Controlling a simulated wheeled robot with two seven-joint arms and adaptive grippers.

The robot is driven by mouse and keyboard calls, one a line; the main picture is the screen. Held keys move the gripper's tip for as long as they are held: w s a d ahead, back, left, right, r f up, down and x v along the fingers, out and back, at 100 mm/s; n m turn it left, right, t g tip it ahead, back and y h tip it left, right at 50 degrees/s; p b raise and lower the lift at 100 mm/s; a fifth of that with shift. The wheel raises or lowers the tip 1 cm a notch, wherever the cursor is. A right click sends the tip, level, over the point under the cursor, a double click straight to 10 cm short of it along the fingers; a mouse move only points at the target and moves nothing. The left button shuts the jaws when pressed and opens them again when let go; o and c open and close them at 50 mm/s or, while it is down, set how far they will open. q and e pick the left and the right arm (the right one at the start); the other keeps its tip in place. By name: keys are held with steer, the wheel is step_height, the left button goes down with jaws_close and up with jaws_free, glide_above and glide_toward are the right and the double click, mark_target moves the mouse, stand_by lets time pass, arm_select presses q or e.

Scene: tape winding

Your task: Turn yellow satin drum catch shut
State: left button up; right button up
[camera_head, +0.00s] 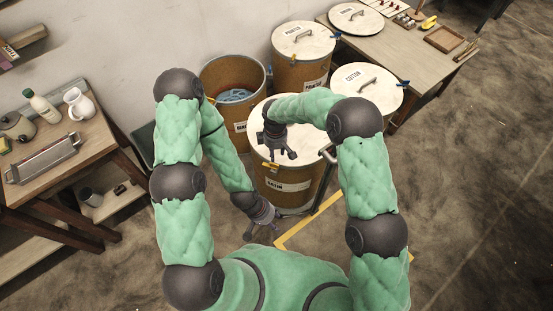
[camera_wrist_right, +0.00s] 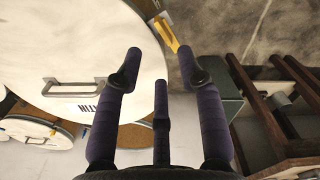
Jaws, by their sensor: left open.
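The satin drum (camera_head: 290,188) stands in the middle of the head view, with a brown body, a white lid (camera_head: 262,118) and a SATIN label. Its yellow catch (camera_head: 270,166) is at the lid's near rim. In the right wrist view the catch (camera_wrist_right: 166,36) sticks outward from the lid's edge, beyond the fingertips. My right gripper (camera_head: 282,156) is over the lid close to the catch, its fingers (camera_wrist_right: 160,58) spread and empty; contact does not show. My left gripper (camera_head: 262,230) is open and empty, low beside the drum's left front.
An open drum (camera_head: 203,75) with blue contents stands behind left. Two lidded drums, one behind (camera_head: 303,78) and the cotton drum (camera_head: 352,76) at right, stand close. A side table (camera_head: 95,160) is at left, a workbench (camera_head: 425,65) at back right. Right floor is clear.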

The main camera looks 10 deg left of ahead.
mark_target(270, 165)
step_height(270, 165, down, 9)
steer(key=shift+r+b, duration=0.1)
steer(key=shift+b, duration=0.85)
jaws_close()
